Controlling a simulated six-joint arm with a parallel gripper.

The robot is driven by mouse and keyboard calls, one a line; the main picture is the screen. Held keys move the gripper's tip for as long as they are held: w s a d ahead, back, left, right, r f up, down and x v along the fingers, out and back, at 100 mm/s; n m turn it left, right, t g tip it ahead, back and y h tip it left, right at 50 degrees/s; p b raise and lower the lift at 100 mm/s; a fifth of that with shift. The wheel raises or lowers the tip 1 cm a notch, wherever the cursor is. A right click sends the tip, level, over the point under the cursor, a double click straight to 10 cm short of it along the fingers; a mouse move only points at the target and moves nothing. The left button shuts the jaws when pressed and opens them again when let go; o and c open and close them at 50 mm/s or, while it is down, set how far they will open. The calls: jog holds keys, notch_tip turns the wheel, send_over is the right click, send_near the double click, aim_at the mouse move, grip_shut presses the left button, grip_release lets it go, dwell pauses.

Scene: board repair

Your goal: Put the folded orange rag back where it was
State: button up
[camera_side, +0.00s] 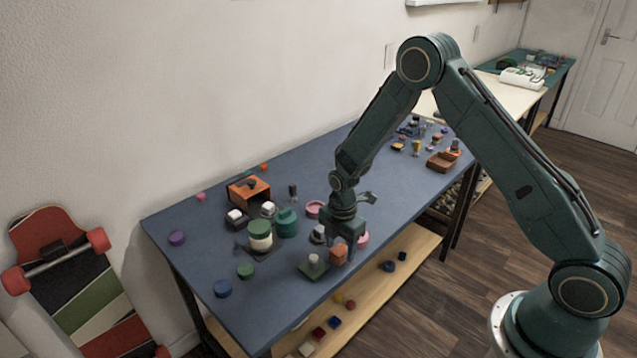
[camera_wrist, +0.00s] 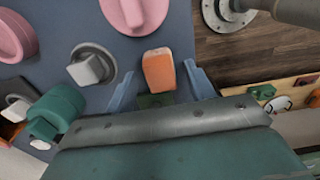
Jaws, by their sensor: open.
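The folded orange rag (camera_side: 339,254) looks like a small orange block and sits on the blue-grey table near its front edge. In the wrist view the orange rag (camera_wrist: 158,70) shows just ahead of and between the two finger tips. My gripper (camera_side: 341,238) points down directly over the rag, and its fingers partly cover it in the side view. In the wrist view my gripper (camera_wrist: 162,86) is open, with its blue-grey fingers apart and nothing held. Whether a finger touches the rag cannot be told.
A dark green square base with a pale knob (camera_side: 313,266) stands just left of the rag. Pink round pieces (camera_side: 314,209), green cylinders (camera_side: 287,222) and an orange-brown box (camera_side: 248,191) stand behind.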

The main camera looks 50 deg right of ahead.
notch_tip(320, 180, up, 11)
jog(key=shift+f, duration=0.15)
dwell(0.4)
dwell(0.5)
notch_tip(320, 180, up, 10)
jog(key=m+t, duration=0.1)
jog(key=m, duration=0.3)
send_over(340, 250)
jog(key=s, duration=0.4)
jog(key=s+a+r+m+t, duration=0.1)
jog(key=s+r+m+t, duration=0.1)
jog(key=s+r+m, duration=0.4)
jog(key=s+r+m+t, duration=0.1)
jog(key=s+r+m, duration=0.3)
jog(key=s, duration=0.4)
jog(key=s+r+m+t, duration=0.1)
jog(key=s+r+m, duration=0.2)
jog(key=s, duration=0.6)
jog(key=shift+a+r+m+t, duration=0.3)
jog(key=shift+a+r+m, duration=0.1)
jog(key=shift+a+m, duration=0.1)
